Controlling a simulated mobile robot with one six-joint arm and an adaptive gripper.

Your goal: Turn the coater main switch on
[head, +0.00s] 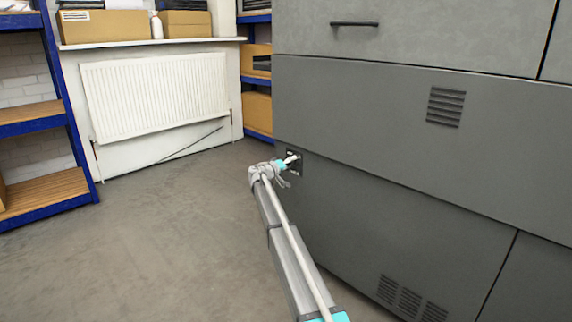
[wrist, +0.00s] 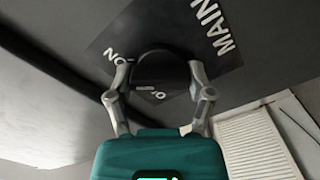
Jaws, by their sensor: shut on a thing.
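The coater main switch is a dark plate (wrist: 222,57) with white lettering, including "MAIN" and "ON", and a round black knob (wrist: 160,66) at its middle. In the head view the switch plate (head: 297,157) is small, low on the grey coater's front near its left edge. My gripper (wrist: 160,80) has one finger on each side of the knob and is shut on it. In the head view my gripper (head: 284,166) reaches the plate and covers part of it. A second label below the knob is partly hidden. I cannot tell which position the knob points to.
The grey coater body (head: 400,130) fills the right side, with a handle (head: 354,24) and vent slots (head: 445,106). A white radiator (head: 155,95) hangs on the back wall. Blue shelving (head: 75,140) stands at the left. The floor (head: 160,240) left of my arm is clear.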

